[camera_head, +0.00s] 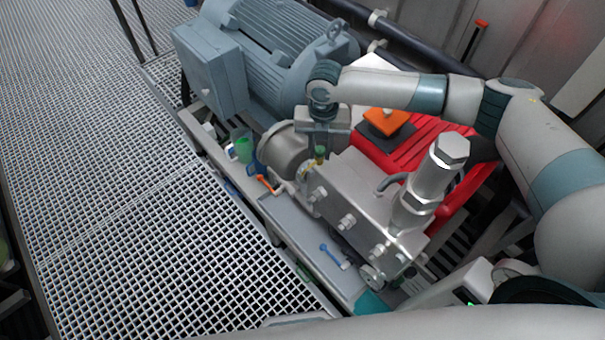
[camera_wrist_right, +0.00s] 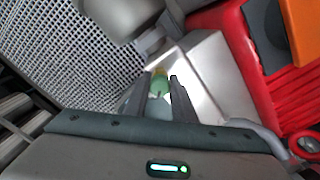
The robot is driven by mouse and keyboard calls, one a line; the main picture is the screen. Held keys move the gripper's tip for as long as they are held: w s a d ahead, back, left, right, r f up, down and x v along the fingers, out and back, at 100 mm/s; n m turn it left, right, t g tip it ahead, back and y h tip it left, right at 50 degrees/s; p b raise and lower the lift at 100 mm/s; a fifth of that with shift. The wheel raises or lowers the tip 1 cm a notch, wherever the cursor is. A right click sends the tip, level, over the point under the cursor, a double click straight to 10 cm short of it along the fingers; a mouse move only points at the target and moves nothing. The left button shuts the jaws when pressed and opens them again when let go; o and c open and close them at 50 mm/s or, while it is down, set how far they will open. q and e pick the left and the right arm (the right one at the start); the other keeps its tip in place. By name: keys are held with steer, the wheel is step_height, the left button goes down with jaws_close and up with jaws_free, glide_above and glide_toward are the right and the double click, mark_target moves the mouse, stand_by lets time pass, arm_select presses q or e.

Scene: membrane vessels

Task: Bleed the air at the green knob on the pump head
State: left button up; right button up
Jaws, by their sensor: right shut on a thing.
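The pump head (camera_head: 360,205) is a bright metal block with bolts and a tall hex-topped fitting. The small green knob (camera_head: 320,152) stands on its upper left end. My right gripper (camera_head: 321,146) comes down on it from above. In the right wrist view, the knob (camera_wrist_right: 160,84) lies between the two dark fingertips (camera_wrist_right: 160,82) of my gripper, which is shut on it. The fingers hide part of the knob. My left gripper is not in view.
A grey motor (camera_head: 275,50) stands behind. A red ribbed case (camera_head: 440,130) carries a dark pad with an orange block (camera_head: 385,121). A green cup (camera_head: 242,149), an orange lever (camera_head: 266,184) and a blue lever (camera_head: 332,254) sit along the near side. Grating (camera_head: 110,180) lies clear at left.

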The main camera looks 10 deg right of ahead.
steer(key=n, duration=0.3)
stand_by(2.3)
steer(key=m+p, duration=0.2)
steer(key=p, duration=0.1)
steer(key=shift+s+r+m, duration=0.1)
steer(key=shift+r+m, duration=0.1)
steer(key=shift+m, duration=0.2)
steer(key=shift+f+m+p, duration=0.1)
steer(key=shift+m+p, duration=0.2)
steer(key=shift+m, duration=0.1)
steer(key=shift+f+m, duration=0.15)
steer(key=shift+m, duration=0.15)
